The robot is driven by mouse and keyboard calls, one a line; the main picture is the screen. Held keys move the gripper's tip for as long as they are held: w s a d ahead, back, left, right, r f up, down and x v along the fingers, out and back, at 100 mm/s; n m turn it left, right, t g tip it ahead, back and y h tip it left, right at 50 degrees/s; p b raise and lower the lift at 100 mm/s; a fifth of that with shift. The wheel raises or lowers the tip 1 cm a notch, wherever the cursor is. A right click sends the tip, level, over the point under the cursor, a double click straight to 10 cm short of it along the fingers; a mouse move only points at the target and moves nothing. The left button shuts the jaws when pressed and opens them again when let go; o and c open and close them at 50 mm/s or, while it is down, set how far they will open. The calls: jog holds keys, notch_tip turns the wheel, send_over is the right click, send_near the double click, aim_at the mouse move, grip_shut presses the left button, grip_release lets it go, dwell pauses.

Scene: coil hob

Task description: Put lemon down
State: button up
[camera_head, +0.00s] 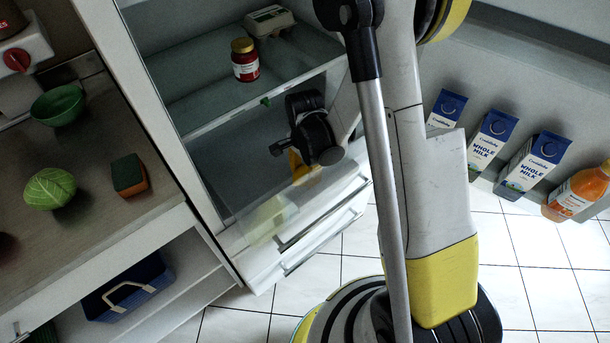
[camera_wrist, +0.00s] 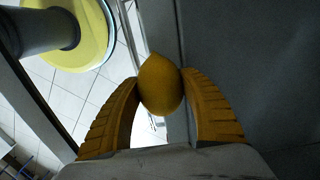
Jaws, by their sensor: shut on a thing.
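The yellow lemon (camera_wrist: 160,86) is between the two yellow ribbed fingers of my gripper (camera_wrist: 160,95) in the wrist view. The fingers are shut on its two sides, and its pointed end faces away from the palm. In the head view my gripper (camera_head: 298,165) points down inside the open fridge, below the glass shelf and above the clear drawer front (camera_head: 268,218). I cannot make out the lemon apart from the fingers there. Whether the lemon touches any surface is not clear.
A red jar (camera_head: 245,62) and an egg carton (camera_head: 268,20) stand on the fridge shelf (camera_head: 200,100). Milk cartons (camera_head: 488,143) and an orange juice bottle (camera_head: 577,190) are in the door at right. A counter at left holds a green bowl (camera_head: 58,105), a cabbage (camera_head: 49,188) and a sponge (camera_head: 129,174).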

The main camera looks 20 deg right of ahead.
aim_at(305, 168)
jog(key=shift+f, duration=0.2)
jog(key=o, duration=1.2)
jog(key=shift+o, duration=0.2)
notch_tip(305, 168, up, 12)
jog(key=p, duration=0.5)
jog(key=shift+w+f+p, duration=0.1)
jog(key=shift+f+p, duration=0.1)
jog(key=shift+p, duration=0.15)
jog(key=shift+r, duration=0.75)
jog(key=s+r+n+t, duration=0.3)
jog(key=s+r+n, duration=0.3)
jog(key=r, duration=0.4)
jog(key=s+r+n+t, duration=0.4)
jog(key=s+r+n, duration=0.2)
jog(key=r+n, duration=0.2)
jog(key=shift+a+r, duration=0.4)
jog(key=shift+r, duration=0.45)
